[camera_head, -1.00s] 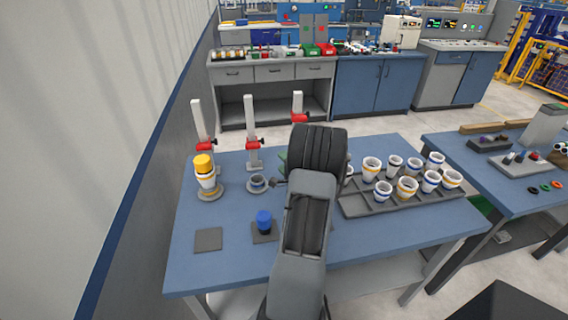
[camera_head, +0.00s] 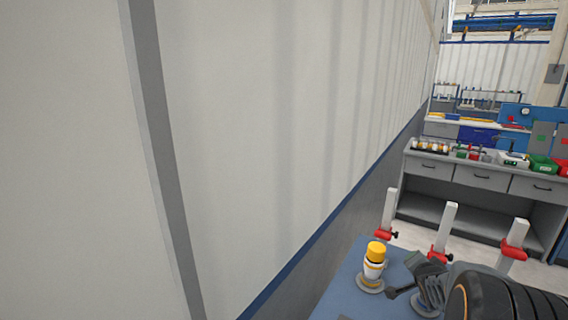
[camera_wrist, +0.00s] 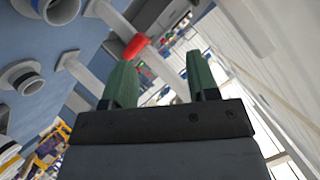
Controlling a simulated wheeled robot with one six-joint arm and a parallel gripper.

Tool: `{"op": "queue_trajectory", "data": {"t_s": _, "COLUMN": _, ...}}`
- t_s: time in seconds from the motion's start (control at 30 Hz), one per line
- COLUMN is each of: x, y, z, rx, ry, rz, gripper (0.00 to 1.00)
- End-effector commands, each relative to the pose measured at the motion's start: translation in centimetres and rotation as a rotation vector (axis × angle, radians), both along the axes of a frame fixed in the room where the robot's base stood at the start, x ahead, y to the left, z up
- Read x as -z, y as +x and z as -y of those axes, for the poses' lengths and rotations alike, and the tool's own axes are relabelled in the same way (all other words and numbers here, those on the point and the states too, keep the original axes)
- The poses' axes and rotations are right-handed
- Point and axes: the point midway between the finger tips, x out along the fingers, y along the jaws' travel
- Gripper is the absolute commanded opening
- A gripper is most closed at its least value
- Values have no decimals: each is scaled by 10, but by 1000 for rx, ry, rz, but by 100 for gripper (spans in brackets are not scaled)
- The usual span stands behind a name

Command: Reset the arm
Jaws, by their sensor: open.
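My gripper (camera_wrist: 158,68) shows in the wrist view with its two green fingers apart and nothing between them.
A pale wall (camera_head: 260,120) fills the left and middle of the head view, close beside the table. A grey drawer bench (camera_head: 470,178) with bins and tools stands behind. Most of the table is out of the head view.

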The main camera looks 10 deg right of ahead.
Motion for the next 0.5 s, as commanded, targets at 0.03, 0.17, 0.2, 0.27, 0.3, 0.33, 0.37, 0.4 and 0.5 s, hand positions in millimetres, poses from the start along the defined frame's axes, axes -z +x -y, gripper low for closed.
{"op": "queue_trajectory", "data": {"t_s": 0.03, "x": -14, "y": -2, "z": -34, "rx": -58, "ry": -57, "rz": -96, "gripper": 54}}
{"op": "queue_trajectory", "data": {"t_s": 0.17, "x": -25, "y": -30, "z": -111, "rx": -239, "ry": -163, "rz": -364, "gripper": 54}}
{"op": "queue_trajectory", "data": {"t_s": 0.2, "x": -26, "y": -42, "z": -133, "rx": -308, "ry": -186, "rz": -436, "gripper": 54}}
{"op": "queue_trajectory", "data": {"t_s": 0.27, "x": -28, "y": -61, "z": -163, "rx": -416, "ry": -215, "rz": -535, "gripper": 54}}
{"op": "queue_trajectory", "data": {"t_s": 0.3, "x": -28, "y": -75, "z": -182, "rx": -491, "ry": -231, "rz": -592, "gripper": 54}}
{"op": "queue_trajectory", "data": {"t_s": 0.33, "x": -29, "y": -85, "z": -195, "rx": -547, "ry": -242, "rz": -630, "gripper": 54}}
{"op": "queue_trajectory", "data": {"t_s": 0.37, "x": -29, "y": -94, "z": -206, "rx": -601, "ry": -251, "rz": -664, "gripper": 54}}
{"op": "queue_trajectory", "data": {"t_s": 0.4, "x": -29, "y": -107, "z": -220, "rx": -670, "ry": -262, "rz": -705, "gripper": 54}}
{"op": "queue_trajectory", "data": {"t_s": 0.5, "x": -29, "y": -134, "z": -246, "rx": -820, "ry": -284, "rz": -781, "gripper": 54}}
